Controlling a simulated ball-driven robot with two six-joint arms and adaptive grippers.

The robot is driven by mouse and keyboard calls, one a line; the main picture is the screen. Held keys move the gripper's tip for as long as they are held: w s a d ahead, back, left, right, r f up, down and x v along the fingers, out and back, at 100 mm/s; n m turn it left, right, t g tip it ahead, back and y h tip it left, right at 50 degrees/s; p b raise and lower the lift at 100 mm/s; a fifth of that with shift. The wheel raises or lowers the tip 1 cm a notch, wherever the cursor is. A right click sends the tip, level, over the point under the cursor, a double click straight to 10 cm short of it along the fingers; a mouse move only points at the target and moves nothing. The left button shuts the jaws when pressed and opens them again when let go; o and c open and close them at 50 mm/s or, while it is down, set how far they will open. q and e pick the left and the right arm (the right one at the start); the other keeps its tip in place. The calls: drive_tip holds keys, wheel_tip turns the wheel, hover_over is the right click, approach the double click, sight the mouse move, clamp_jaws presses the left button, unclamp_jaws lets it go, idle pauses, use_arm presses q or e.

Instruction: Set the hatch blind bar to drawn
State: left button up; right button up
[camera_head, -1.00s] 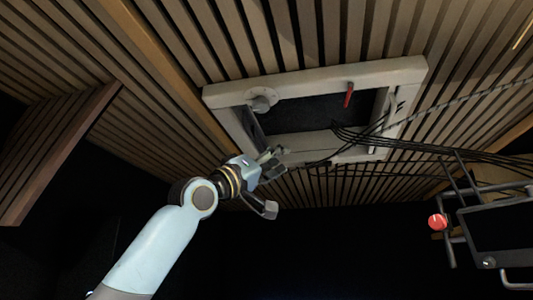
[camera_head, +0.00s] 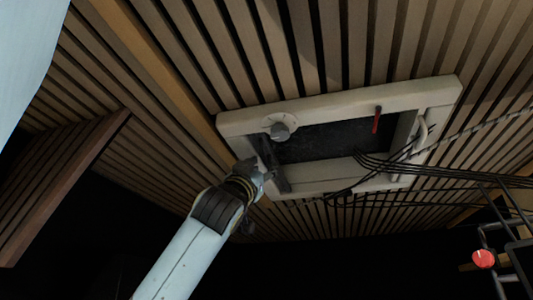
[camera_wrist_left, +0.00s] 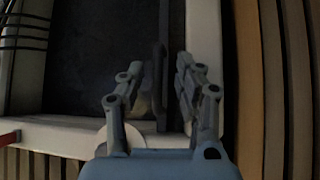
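The hatch (camera_head: 340,185) is a pale frame in the slatted ceiling around a dark pane. A dark bar, apparently the blind bar (camera_head: 266,154), runs along the inner left side of the opening. It also shows upright in the left wrist view (camera_wrist_left: 162,65). My left gripper (camera_head: 262,170) is at the hatch's left edge, close to the bar's lower part. In the left wrist view its two fingers (camera_wrist_left: 168,75) are apart, with the bar seen between them. I cannot tell whether they touch it. My right gripper is not in view.
A round pale knob (camera_head: 279,128) sits on the frame's upper left and a red lever (camera_head: 376,120) on its upper right. Black cables (camera_head: 440,168) cross the hatch's lower right. A red ball-shaped part (camera_head: 484,259) on a rack is at lower right.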

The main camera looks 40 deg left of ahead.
use_arm(q)
drive_tip(key=shift+p+x, duration=0.7)
drive_tip(key=shift+x, duration=0.75)
clamp_jaws()
